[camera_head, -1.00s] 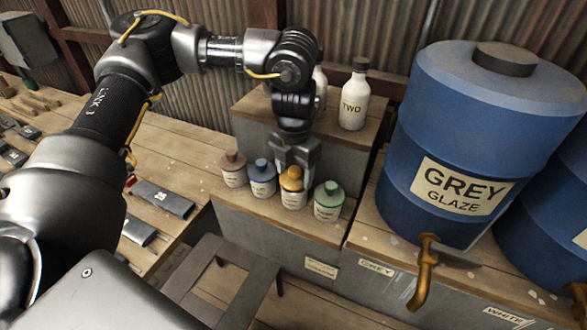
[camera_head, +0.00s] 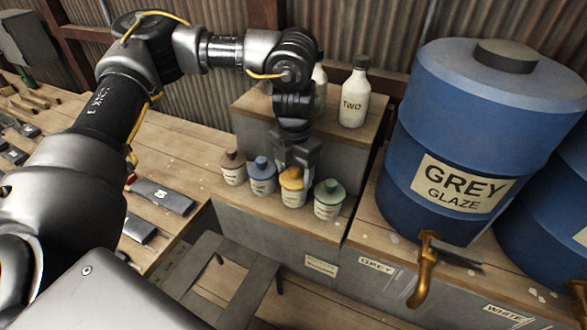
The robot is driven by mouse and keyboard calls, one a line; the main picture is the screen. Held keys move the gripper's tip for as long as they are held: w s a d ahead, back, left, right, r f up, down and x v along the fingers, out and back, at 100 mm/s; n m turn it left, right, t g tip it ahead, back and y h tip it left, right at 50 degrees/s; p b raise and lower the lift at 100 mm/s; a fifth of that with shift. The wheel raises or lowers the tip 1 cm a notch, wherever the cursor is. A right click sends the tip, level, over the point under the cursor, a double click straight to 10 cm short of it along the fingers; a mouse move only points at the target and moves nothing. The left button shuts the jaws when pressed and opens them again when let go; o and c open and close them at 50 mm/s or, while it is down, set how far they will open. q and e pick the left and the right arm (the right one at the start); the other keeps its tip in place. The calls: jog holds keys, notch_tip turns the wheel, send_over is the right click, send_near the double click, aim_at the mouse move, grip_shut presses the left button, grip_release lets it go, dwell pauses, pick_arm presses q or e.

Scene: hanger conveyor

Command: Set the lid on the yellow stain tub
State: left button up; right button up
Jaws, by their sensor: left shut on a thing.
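The yellow stain tub (camera_head: 293,197) stands in a row of small tubs on the low wooden ledge, with a cream label on its front. Its yellow lid (camera_head: 291,179) is on or right at the tub's top; I cannot tell whether it is fully seated. My left gripper (camera_head: 294,168) comes down from above and is shut on the lid, with its fingers at the lid's knob. My right gripper is not in view.
A brown-lidded tub (camera_head: 233,168) and a blue-lidded tub (camera_head: 262,177) stand close on the left, a green-lidded tub (camera_head: 329,200) close on the right. White bottles (camera_head: 353,95) stand on the shelf behind. A blue GREY GLAZE barrel (camera_head: 455,140) stands to the right.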

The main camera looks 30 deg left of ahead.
aim_at(295, 169)
pick_arm(q)
jog(key=shift+f, duration=0.25)
dwell(0.7)
jog(key=o, duration=0.7)
jog(key=o, duration=0.5)
jog(key=shift+o, duration=0.2)
notch_tip(295, 169, up, 9)
jog(key=shift+r+b, duration=0.2)
jog(key=shift+b, duration=0.6)
jog(key=shift+r, duration=0.75)
